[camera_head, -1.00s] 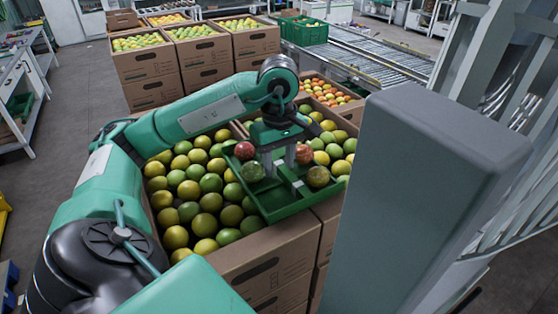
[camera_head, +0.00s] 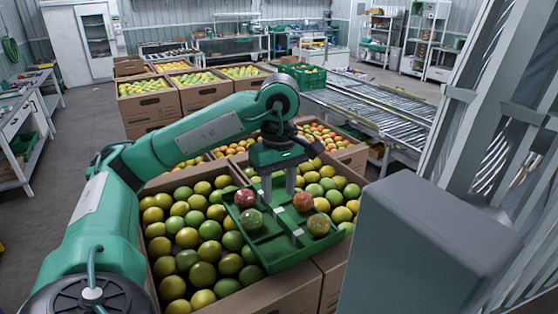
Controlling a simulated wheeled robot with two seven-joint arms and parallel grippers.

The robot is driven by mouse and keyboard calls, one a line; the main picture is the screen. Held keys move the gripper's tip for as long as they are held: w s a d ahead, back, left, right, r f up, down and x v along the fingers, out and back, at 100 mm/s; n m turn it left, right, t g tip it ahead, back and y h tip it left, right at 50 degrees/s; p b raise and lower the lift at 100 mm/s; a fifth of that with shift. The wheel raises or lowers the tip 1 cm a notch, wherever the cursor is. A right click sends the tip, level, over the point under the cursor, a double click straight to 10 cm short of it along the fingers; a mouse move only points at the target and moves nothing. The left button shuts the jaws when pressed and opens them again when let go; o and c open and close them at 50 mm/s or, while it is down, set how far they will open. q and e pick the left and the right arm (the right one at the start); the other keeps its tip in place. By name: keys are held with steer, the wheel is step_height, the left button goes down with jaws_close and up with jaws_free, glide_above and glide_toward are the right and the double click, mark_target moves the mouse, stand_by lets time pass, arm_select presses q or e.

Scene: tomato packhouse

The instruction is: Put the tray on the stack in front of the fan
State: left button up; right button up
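The green tray (camera_head: 283,262) lies over the right part of a cardboard box (camera_head: 270,298) full of green and yellow tomatoes. It looks slightly tilted. It carries several tomatoes, among them a red one (camera_head: 245,198), a green one (camera_head: 251,219) and an orange-red one (camera_head: 303,201). My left gripper (camera_head: 279,196) points down above the middle of the tray. What the tray's underside touches is hidden. My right gripper is out of view. I cannot make out a fan.
More tomato boxes stand behind, including one of orange tomatoes (camera_head: 357,154) and a row at the back left (camera_head: 150,107). A roller conveyor (camera_head: 360,105) with a green crate (camera_head: 303,76) runs at the back right. Bare floor (camera_head: 90,130) lies at the left.

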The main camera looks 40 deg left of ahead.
mark_target(279, 211)
arm_select(q)
step_height(279, 211, up, 6)
stand_by(0.7)
steer(key=shift+r, duration=0.1)
